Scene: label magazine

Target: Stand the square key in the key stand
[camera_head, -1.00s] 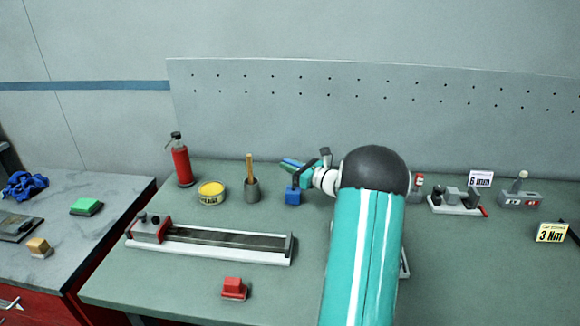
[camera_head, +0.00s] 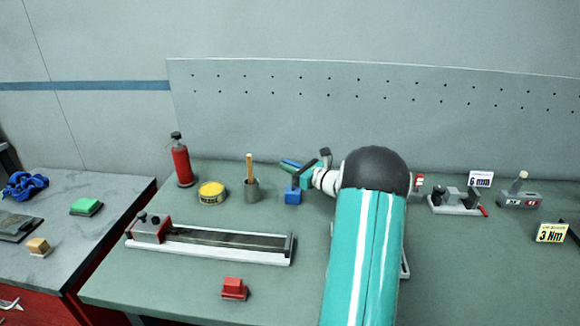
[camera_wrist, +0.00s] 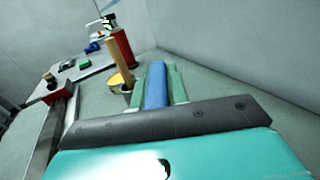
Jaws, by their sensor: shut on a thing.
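My gripper (camera_head: 291,165) reaches left over the back of the green bench, above the bench top. In the wrist view its green fingers (camera_wrist: 160,84) are shut on a long blue bar (camera_wrist: 156,88), which I take to be the square key. The bar points away from the palm, and its near end is hidden by my dark palm bar. In the head view a small blue block (camera_head: 293,196) shows just below my gripper. I cannot tell whether it is the key stand or whether it touches my gripper.
A grey pot (camera_head: 252,191) with a wooden handle stands just left of my gripper. Beyond are a yellow tin (camera_head: 211,194) and a red bottle (camera_head: 182,166). A long rail fixture (camera_head: 225,246) and a red block (camera_head: 234,289) lie nearer. My arm hides part of a white-edged item.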

